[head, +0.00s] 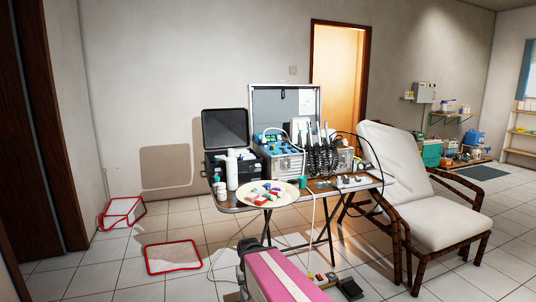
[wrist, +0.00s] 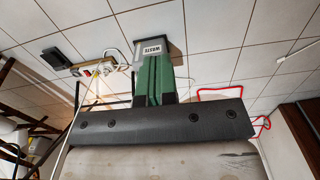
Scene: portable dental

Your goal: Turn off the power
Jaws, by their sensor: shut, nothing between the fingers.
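A power strip (head: 319,279) with plugs and a small red part lies on the tiled floor in front of the folding table. It also shows in the wrist view (wrist: 96,70), left of my gripper, with a pale cable running from it. Whether its switch is on or off is too small to tell. My gripper (wrist: 161,62) has green fingers, shut together and empty, seen against a box labelled WASTE (wrist: 150,48). The fingers are apart from the strip. I cannot make out my fingertips in the head view.
A black foot pedal (head: 348,287) lies right of the strip. The folding table (head: 237,207) holds an open dental case (head: 285,102), handpieces and a round plate (head: 268,204). A white reclining chair (head: 440,220) stands right. Red outlines (head: 173,257) mark the floor at left, where there is free room.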

